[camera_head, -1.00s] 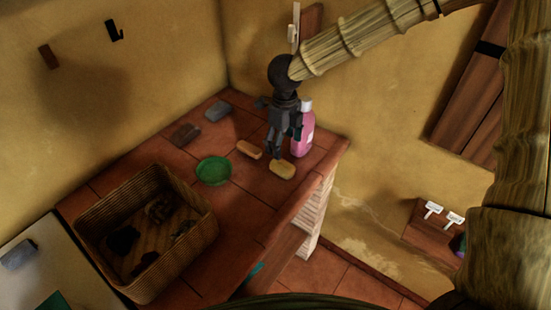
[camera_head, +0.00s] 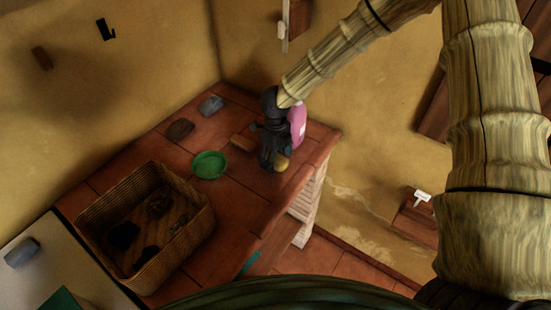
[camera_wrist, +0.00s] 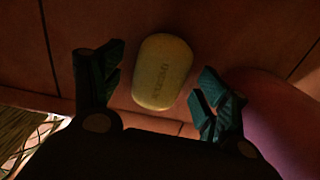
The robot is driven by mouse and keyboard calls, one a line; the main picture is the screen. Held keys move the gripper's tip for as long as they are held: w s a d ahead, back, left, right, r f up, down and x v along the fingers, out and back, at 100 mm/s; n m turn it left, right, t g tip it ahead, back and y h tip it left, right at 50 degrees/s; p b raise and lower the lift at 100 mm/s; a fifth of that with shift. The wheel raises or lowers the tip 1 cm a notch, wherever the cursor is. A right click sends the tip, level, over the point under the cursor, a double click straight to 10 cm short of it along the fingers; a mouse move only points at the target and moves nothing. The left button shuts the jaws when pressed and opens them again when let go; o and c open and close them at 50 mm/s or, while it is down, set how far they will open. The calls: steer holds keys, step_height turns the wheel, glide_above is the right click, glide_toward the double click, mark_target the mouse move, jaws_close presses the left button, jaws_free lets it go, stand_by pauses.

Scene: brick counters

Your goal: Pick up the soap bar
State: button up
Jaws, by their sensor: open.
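The soap bar (camera_wrist: 162,71) is a pale yellow, rounded block with stamped lettering, lying on the red tiled counter. In the wrist view it lies between and a little beyond the two fingers of my open gripper (camera_wrist: 157,88), with gaps on both sides. In the head view my gripper (camera_head: 273,165) points down over the counter's right end, and only part of the soap bar (camera_head: 282,161) shows beside the fingers. The gripper hides the rest.
A pink bottle (camera_head: 298,122) stands close behind my gripper; its pink side (camera_wrist: 285,120) shows at the right in the wrist view. A wooden-looking block (camera_head: 243,142), a green bowl (camera_head: 209,165), a brown block (camera_head: 180,129), a grey block (camera_head: 211,105) and a wicker basket (camera_head: 205,222) are on the counter.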

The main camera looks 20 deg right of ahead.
steer(key=shift+f, duration=0.15)
steer(key=c, duration=1.1)
steer(key=shift+c, duration=0.2)
